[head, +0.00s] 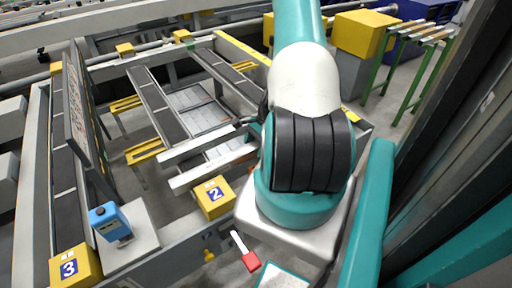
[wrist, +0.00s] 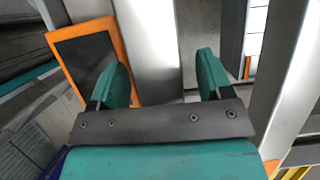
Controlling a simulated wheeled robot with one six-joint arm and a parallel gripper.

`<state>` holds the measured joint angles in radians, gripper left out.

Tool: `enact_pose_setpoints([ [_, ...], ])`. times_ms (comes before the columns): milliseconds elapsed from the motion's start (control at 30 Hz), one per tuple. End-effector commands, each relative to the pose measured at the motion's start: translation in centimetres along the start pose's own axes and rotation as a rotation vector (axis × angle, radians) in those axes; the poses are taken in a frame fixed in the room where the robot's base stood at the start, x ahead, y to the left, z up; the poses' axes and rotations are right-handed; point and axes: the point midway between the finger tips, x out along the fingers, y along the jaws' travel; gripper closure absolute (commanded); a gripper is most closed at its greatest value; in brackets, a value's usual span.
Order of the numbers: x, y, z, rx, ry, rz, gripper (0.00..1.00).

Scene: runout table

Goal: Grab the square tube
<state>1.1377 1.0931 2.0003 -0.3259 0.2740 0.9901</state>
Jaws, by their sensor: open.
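In the head view two pale square-section bars, which look like square tubes, lie side by side: a far tube (head: 196,146) and a near tube (head: 208,170). Their right ends pass behind my arm. In the wrist view my gripper (wrist: 160,64) is open, its two teal fingers apart. A wide silver-grey bar (wrist: 148,40) shows between and beyond the fingers, with no visible contact. I cannot tell which head-view bar it is, or how far beyond the fingertips it lies.
A yellow block marked 3 (head: 76,268) and a blue device (head: 110,222) are at lower left. In the wrist view an orange-framed dark panel (wrist: 85,60) is close to the left finger.

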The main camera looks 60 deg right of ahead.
Motion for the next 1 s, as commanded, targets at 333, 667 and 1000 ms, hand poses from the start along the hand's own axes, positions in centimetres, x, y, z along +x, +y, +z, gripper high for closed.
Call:
enact_pose_setpoints([
  [333, 0.0, 0.0, 0.0, 0.0, 0.0, 0.0, 0.94],
  [667, -0.2, -0.1, 0.1, -0.001, 0.0, -0.001, 1.0],
  [1000, -3.6, -0.2, 1.4, -0.002, 0.002, -0.005, 1.0],
])
